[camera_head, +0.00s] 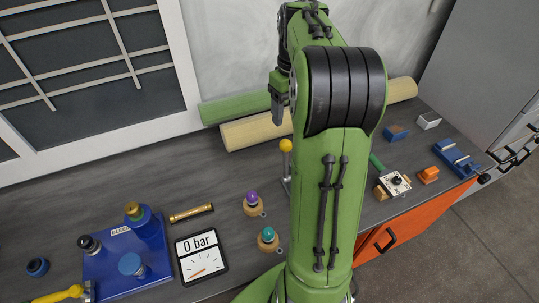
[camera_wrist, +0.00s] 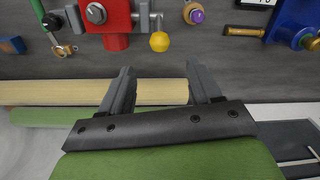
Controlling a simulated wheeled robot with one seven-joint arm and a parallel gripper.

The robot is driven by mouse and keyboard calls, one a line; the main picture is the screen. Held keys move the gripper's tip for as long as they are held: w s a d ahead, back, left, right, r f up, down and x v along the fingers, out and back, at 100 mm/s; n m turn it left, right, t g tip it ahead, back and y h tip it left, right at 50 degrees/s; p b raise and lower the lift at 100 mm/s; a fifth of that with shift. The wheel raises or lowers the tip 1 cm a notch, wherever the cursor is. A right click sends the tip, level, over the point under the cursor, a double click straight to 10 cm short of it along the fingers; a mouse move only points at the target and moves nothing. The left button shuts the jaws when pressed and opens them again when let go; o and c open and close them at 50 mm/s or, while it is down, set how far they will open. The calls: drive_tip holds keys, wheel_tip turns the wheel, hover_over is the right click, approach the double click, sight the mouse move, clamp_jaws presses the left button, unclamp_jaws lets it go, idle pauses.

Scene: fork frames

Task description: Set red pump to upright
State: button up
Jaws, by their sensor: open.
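The red pump (camera_wrist: 117,14) shows at the top of the wrist view, cut off by the frame edge. It has a red block with a grey bolt, a red cylinder and a grey side fitting. A lever with a yellow ball knob (camera_wrist: 159,42) sits beside it. In the head view only the yellow knob (camera_head: 285,145) on a grey rod shows, and my arm hides the red body. My gripper (camera_head: 278,103) hangs above the back of the bench. In the wrist view its two fingers (camera_wrist: 160,76) are apart, empty and clear of the pump.
Yellow and green rolls (camera_head: 255,130) lie along the wall behind the bench. A purple-topped knob (camera_head: 252,200), a teal-topped knob (camera_head: 268,236), a pressure display (camera_head: 201,257) and a blue valve block (camera_head: 125,265) stand left of my arm. A white switch box (camera_head: 394,184) stands right.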

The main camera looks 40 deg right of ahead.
sight(286, 153)
wheel_tip(286, 153, down, 15)
drive_tip(key=b, duration=0.3)
drive_tip(key=shift+a+b, duration=0.15)
drive_tip(key=shift+b, duration=0.25)
drive_tip(key=shift+s, duration=0.1)
drive_tip(key=shift+c, duration=0.4)
clamp_jaws()
